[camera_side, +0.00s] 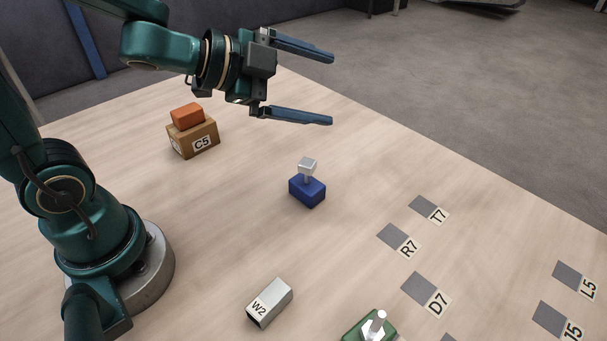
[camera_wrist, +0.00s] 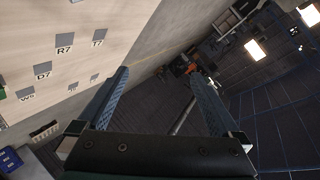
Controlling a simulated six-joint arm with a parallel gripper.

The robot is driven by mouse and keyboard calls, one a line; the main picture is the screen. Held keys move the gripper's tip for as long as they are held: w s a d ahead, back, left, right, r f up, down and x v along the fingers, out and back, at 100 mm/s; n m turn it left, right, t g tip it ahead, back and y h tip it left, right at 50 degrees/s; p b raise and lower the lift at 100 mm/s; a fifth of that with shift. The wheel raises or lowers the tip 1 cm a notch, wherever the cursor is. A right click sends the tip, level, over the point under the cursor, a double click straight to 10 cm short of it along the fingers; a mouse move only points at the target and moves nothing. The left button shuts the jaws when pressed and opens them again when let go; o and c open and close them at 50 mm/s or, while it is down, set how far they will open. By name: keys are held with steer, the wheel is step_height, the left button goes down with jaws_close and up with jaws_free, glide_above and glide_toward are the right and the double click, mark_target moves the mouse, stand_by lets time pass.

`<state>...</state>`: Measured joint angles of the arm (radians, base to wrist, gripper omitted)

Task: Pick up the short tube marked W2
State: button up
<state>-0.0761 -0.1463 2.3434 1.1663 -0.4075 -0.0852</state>
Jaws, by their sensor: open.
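The short tube marked W2 (camera_side: 269,302) lies on the table near the front in the side view. It is a grey metal square tube with an open dark end and a W2 label. My gripper (camera_side: 332,90) is open and empty, high above the far part of the table, well away from the tube. In the wrist view my gripper (camera_wrist: 166,85) shows its two blue fingers spread apart with nothing between them. The tube is not seen in the wrist view.
A cardboard box marked C5 (camera_side: 194,141) bears an orange block (camera_side: 187,116). A blue block with a metal piece on top (camera_side: 307,190) stands mid-table. A green block with a metal post (camera_side: 366,332) is at the front. Grey labelled patches (camera_side: 393,236) lie to the right.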

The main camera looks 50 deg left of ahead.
steer(key=s+d+f+m+g+h, duration=0.3)
steer(key=d+f+m+g+h, duration=0.1)
steer(key=f, duration=0.2)
steer(key=m+g+h, duration=0.3)
steer(key=g+h, duration=0.1)
steer(key=g, duration=0.7)
glide_toward(266, 294)
steer(key=x, duration=0.3)
steer(key=shift+w+d, duration=0.1)
steer(key=shift+d, duration=0.4)
steer(key=shift+f, duration=0.2)
steer(key=shift+s+d+f+n+h, duration=0.3)
steer(key=shift+s+d, duration=0.05)
steer(key=shift+s, duration=0.05)
steer(key=shift+x, duration=2.15)
steer(key=shift+w, duration=0.1)
